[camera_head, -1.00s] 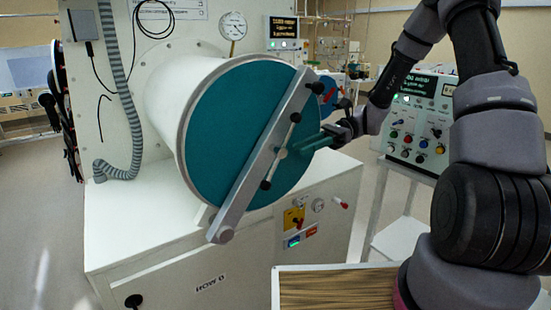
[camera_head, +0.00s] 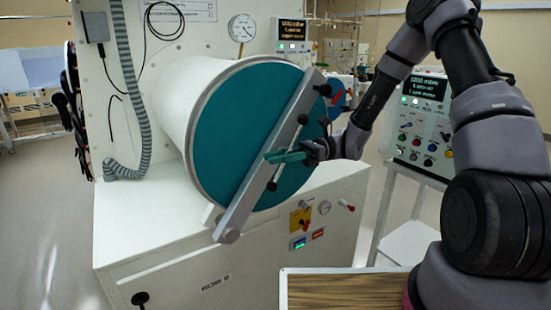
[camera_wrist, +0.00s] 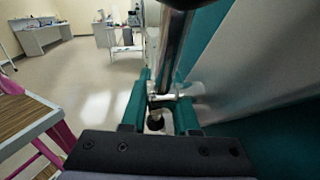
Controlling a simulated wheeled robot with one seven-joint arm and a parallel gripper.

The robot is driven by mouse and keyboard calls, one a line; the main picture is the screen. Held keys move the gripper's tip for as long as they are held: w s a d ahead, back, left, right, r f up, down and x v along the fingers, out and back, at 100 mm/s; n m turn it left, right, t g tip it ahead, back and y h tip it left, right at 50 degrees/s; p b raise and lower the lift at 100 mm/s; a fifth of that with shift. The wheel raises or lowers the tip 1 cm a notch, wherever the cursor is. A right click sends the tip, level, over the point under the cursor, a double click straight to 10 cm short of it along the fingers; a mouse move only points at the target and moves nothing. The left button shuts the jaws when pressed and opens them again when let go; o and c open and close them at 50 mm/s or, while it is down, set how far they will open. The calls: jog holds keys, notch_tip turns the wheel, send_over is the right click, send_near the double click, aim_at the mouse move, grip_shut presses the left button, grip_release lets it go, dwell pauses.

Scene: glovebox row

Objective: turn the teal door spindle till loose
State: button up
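The round teal door (camera_head: 235,125) closes the end of the white drum, with a grey bar (camera_head: 250,180) slanting across it. At the bar's middle is the spindle's thin cross handle, with a black knob at its upper end (camera_head: 303,118) and another at its lower end (camera_head: 271,186). My gripper (camera_head: 280,156), with teal fingers, reaches in from the right at the spindle's middle and hides its hub. In the wrist view my fingers (camera_wrist: 160,105) stand apart, one on each side of the metal handle (camera_wrist: 163,97), with a black knob (camera_wrist: 155,122) showing between them. Contact cannot be told.
A control panel (camera_head: 422,125) on a white stand is to the right. A wood-topped surface (camera_head: 345,290) is at the front. A gauge (camera_head: 242,28) and a grey hose (camera_head: 138,100) are on the white cabinet. Open floor lies to the left.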

jog(key=shift+s+a, duration=0.15)
jog(key=shift+a, duration=0.1)
grip_shut()
dwell(1.4)
